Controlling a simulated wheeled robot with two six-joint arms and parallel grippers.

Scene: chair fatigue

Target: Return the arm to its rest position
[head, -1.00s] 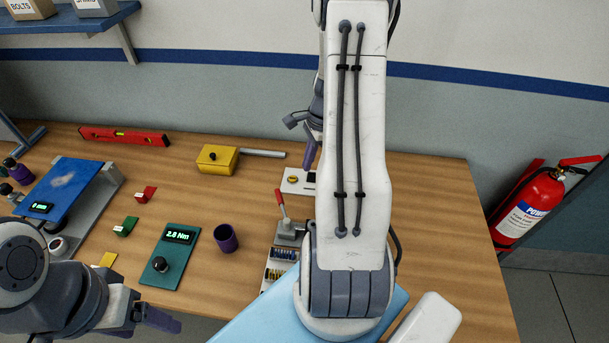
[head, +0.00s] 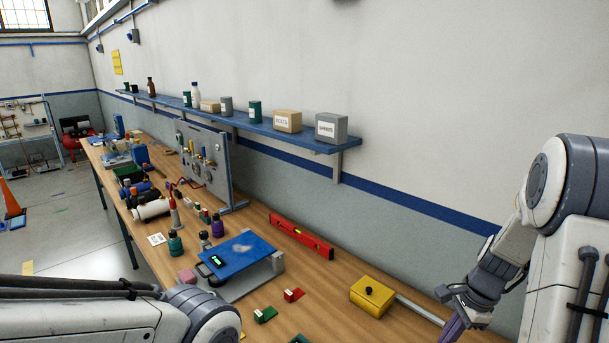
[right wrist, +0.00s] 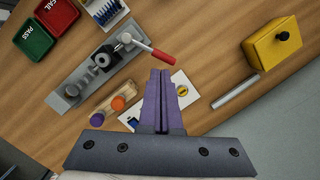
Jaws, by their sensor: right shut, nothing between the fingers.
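My right arm comes in at the right edge of the head view. Its gripper (head: 453,328) is partly cut off by the lower edge, just right of the yellow box's metal rod. In the right wrist view the purple fingers (right wrist: 161,78) are together and empty. They are over a white card with a yellow disc (right wrist: 182,90); I cannot tell how high. My left arm (head: 130,310) crosses the lower left of the head view, and its gripper is out of frame.
A red-handled lever clamp (right wrist: 103,59) and a wooden block with coloured knobs (right wrist: 110,100) lie near the right fingers. The yellow box (head: 372,297) stands left of the gripper. A blue-topped stand (head: 240,255) and red level (head: 302,236) are farther left. A wall shelf (head: 270,133) runs above.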

